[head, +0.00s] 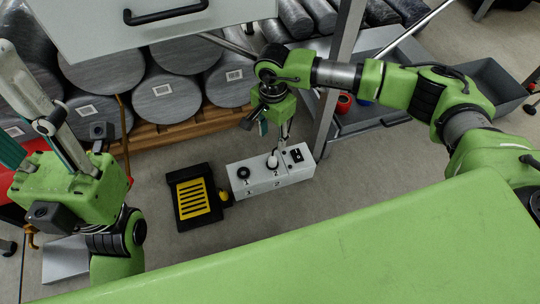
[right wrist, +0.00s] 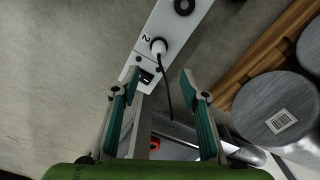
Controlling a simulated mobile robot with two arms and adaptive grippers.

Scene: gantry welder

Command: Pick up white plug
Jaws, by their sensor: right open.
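The white plug (head: 272,161) sits upright in the socket marked 2 on top of a white box (head: 246,182) on the floor. The right wrist view shows the plug (right wrist: 159,46) with a black cable running from it. My right gripper (head: 274,132) is above and behind the box. Its fingers (right wrist: 158,82) are spread and empty, and the plug is ahead of them, apart from both. My left gripper (head: 25,105) is at the left edge of the head view, away from the plug. Its fingers look spread, with part cut off by the picture edge.
A black and yellow pedal-like unit (head: 195,197) lies left of the box. Grey cylinders (head: 180,100) rest on a wooden pallet (head: 190,128) behind. A metal post (head: 334,95) and a grey tray (head: 372,122) stand close to my right arm. A white cabinet (head: 170,20) hangs above.

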